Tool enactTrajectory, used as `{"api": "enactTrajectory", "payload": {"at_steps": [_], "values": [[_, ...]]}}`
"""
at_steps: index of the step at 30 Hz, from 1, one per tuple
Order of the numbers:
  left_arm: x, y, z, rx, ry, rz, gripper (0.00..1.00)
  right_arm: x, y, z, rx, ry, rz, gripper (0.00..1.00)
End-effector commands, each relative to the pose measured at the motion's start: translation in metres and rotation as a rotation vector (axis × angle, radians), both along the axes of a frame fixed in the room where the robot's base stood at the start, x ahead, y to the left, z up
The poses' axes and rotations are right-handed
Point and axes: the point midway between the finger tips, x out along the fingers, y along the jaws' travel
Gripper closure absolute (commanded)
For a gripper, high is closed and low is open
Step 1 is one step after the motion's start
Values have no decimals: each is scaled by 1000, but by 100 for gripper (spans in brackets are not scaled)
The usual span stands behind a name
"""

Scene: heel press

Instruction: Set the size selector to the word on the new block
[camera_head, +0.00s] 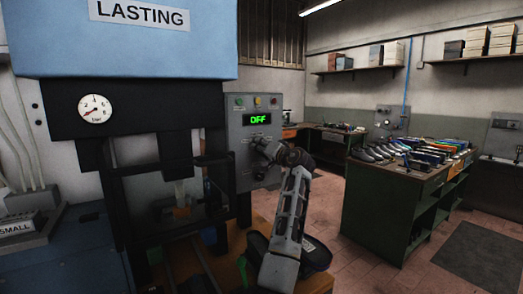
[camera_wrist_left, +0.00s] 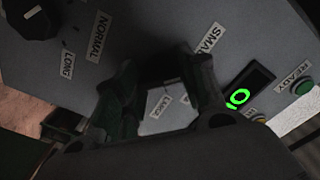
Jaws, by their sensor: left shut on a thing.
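A grey block labelled SMALL (camera_head: 16,228) sits at the left edge of the head view. The grey control panel (camera_head: 236,160) has a green display reading OFF (camera_head: 258,119). My left gripper (camera_head: 264,151) is at the panel, shut on the size selector knob, which is mostly hidden by the fingers. In the left wrist view the fingers (camera_wrist_left: 162,80) stand between a partly hidden SMALL label (camera_wrist_left: 210,38) and a LARGE label (camera_wrist_left: 159,105). The knob's pointing direction cannot be told. My right gripper is not in view.
A second black knob (camera_wrist_left: 35,15) sits beside NORMAL (camera_wrist_left: 99,37) and LONG (camera_wrist_left: 68,65) labels. A green READY button (camera_wrist_left: 303,88) is near the display. The blue LASTING press (camera_head: 150,50) stands left of the panel. A green bench (camera_head: 385,200) with shoes stands at right.

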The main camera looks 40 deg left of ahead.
Motion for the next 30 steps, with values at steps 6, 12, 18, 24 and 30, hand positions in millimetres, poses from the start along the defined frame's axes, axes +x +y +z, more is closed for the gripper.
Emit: {"api": "enactTrajectory", "payload": {"at_steps": [6, 12, 18, 24, 30], "values": [[0, 0, -2, -4, 2, 0, 38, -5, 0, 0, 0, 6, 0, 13], [0, 0, -1, -2, 2, 1, 38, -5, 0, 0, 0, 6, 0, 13], [0, -2, -1, -1, 1, 0, 38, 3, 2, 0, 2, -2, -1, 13], [-3, -13, -1, -1, 1, 0, 38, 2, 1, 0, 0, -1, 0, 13], [-10, -36, -1, -1, 1, -1, 38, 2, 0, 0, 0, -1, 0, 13]]}}
